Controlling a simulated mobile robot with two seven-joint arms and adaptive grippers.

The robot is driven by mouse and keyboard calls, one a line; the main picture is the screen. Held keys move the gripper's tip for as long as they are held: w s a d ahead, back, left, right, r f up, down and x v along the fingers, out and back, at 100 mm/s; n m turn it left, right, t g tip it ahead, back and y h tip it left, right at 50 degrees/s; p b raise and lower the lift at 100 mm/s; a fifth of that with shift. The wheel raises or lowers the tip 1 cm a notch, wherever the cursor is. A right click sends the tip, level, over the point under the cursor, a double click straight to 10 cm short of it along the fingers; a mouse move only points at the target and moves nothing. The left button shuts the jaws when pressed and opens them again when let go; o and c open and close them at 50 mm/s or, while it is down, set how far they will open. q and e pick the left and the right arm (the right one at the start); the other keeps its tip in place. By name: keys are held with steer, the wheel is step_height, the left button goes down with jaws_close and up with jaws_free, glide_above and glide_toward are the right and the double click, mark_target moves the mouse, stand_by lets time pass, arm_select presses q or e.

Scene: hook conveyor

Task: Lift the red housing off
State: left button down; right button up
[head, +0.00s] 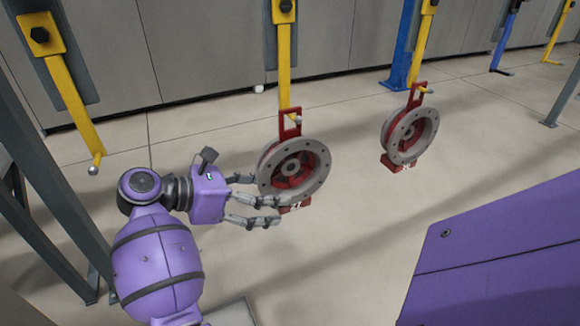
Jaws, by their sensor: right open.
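A red housing (298,170) with a round grey flange hangs by its red top bracket from a yellow hook (284,75) in the middle of the head view. A red block shows at its lower end. My right gripper (258,199) is open at the left side of this housing, its fingers spread beside the rim and the lower part. I cannot tell whether the fingers touch it. A second red housing (409,136) of the same kind hangs from another yellow hook farther right. My left gripper is not in view.
An empty yellow hook (77,108) hangs at the left, and more hooks hang at the far right. A blue post (400,45) stands behind the second housing. Grey frame legs (52,215) stand at the left. The floor between the housings is clear.

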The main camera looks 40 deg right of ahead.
steer(key=p+x, duration=0.1)
steer(key=x, duration=0.4)
steer(key=shift+s+a, duration=0.1)
jaws_close()
steer(key=shift+r, duration=0.15)
stand_by(0.4)
